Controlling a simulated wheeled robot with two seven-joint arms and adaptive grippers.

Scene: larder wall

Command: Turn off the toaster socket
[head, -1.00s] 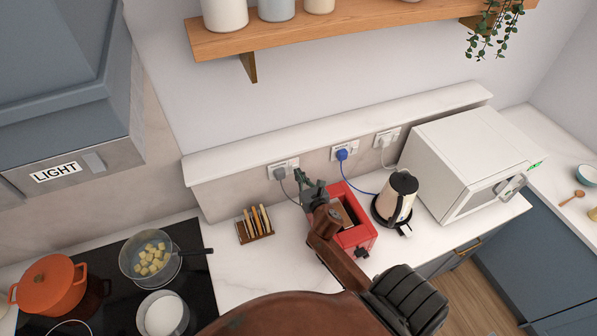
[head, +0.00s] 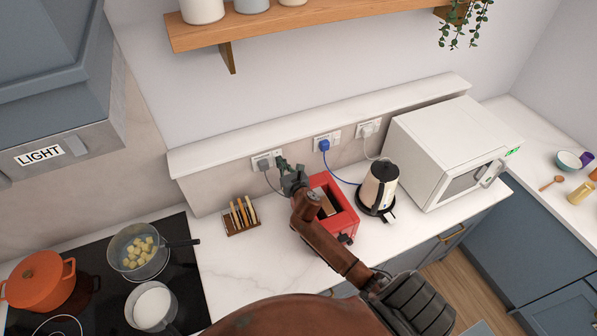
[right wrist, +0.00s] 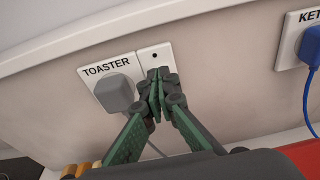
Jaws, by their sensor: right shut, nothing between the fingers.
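The toaster socket (head: 262,158) is on the low wall behind the counter, with a grey plug (right wrist: 115,93) in it. In the right wrist view its plate is labelled TOASTER (right wrist: 106,68). A narrow white plate with a small dark dot (right wrist: 155,56) is on its right. My right gripper (right wrist: 156,80) is shut and empty, its tips over the lower part of that narrow plate; I cannot tell whether they touch it. The tips hide any switch there. The red toaster (head: 337,208) stands beside my right arm. My left gripper is not in view.
The kettle socket (head: 324,144) with a blue plug and a third socket (head: 368,129) are further right. A toast rack (head: 241,217), a kettle (head: 379,187) and a white microwave (head: 440,150) stand on the counter. A ledge (head: 310,122) runs above the sockets.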

